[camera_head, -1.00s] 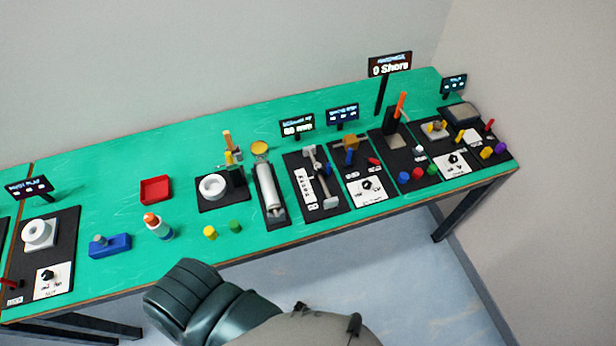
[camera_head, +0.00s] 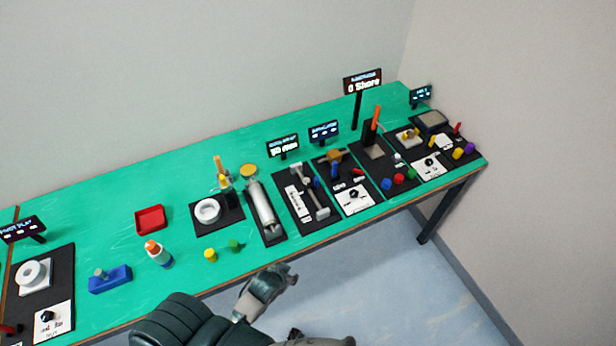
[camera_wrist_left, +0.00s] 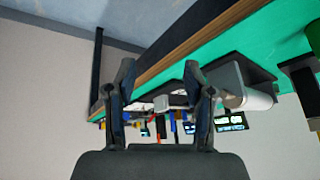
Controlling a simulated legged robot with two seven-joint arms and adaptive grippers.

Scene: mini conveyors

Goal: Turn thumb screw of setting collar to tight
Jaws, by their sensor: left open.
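The setting collar and its thumb screw are too small to tell apart for certain. A black board with metal rods and a white scale (camera_head: 300,196) stands below a small display (camera_head: 283,146) that seems to read in mm; the collar may be on it. My left gripper (camera_head: 283,278) is in front of the table's front edge, below and apart from the devices. In the left wrist view its two fingers (camera_wrist_left: 160,92) are spread with nothing held between them; the table edge and devices show beyond them. My right gripper is not in view.
The green table (camera_head: 110,215) carries several devices. A cylinder device (camera_head: 262,207), white ring (camera_head: 207,211), yellow piece (camera_head: 210,255) and green piece (camera_head: 234,245) are near the gripper. A red tray (camera_head: 151,219), bottle (camera_head: 158,254) and blue block (camera_head: 110,279) stand farther left. Floor in front is clear.

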